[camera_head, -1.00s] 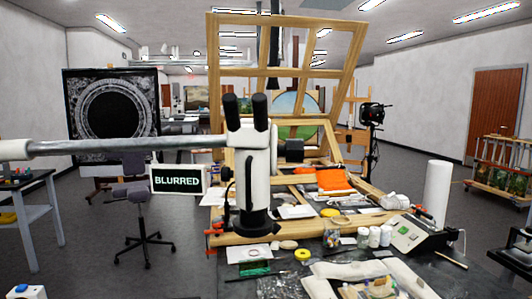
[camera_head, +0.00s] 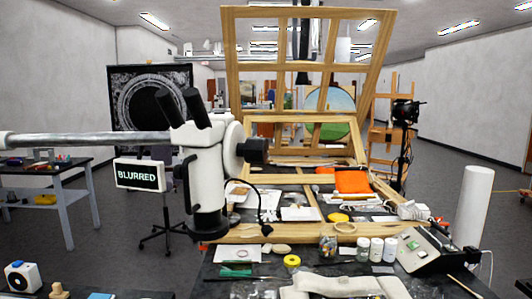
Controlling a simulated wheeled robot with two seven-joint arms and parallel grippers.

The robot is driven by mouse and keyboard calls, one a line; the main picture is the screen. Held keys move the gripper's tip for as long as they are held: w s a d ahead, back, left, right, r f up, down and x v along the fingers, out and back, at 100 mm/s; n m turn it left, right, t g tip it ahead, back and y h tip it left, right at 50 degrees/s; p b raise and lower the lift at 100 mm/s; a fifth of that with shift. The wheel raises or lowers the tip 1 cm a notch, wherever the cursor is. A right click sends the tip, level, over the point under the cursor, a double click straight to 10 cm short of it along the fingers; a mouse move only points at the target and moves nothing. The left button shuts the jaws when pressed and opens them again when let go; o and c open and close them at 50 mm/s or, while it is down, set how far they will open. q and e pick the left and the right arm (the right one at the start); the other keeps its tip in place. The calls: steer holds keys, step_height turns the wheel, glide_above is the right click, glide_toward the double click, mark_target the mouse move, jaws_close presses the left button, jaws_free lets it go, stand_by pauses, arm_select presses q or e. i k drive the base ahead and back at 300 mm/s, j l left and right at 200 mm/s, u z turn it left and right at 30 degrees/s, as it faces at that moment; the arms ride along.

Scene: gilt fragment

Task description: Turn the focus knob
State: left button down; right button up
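A white stereo microscope (camera_head: 207,165) with two black eyepieces (camera_head: 183,107) hangs on a grey boom (camera_head: 85,139) that comes in from the left. A black focus knob (camera_head: 253,151) sticks out from the right side of its body. A small screen (camera_head: 140,175) left of the microscope reads "BLURRED".
A dark worktable (camera_head: 235,287) holds jars (camera_head: 376,249), a grey box device (camera_head: 425,250), a white roll (camera_head: 474,206) and wooden frames. A stool (camera_head: 158,232) and a side table (camera_head: 62,180) stand at left. Open floor lies between them.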

mark_target(255, 151)
steer(key=i+l+z, duration=0.1)
steer(key=l, duration=0.3)
steer(key=i+l+z, duration=0.15)
steer(key=l, duration=0.25)
steer(key=i+l+z, duration=0.1)
steer(key=l, duration=0.3)
steer(key=i+l+z, duration=0.1)
steer(key=l, duration=0.25)
steer(key=i, duration=0.1)
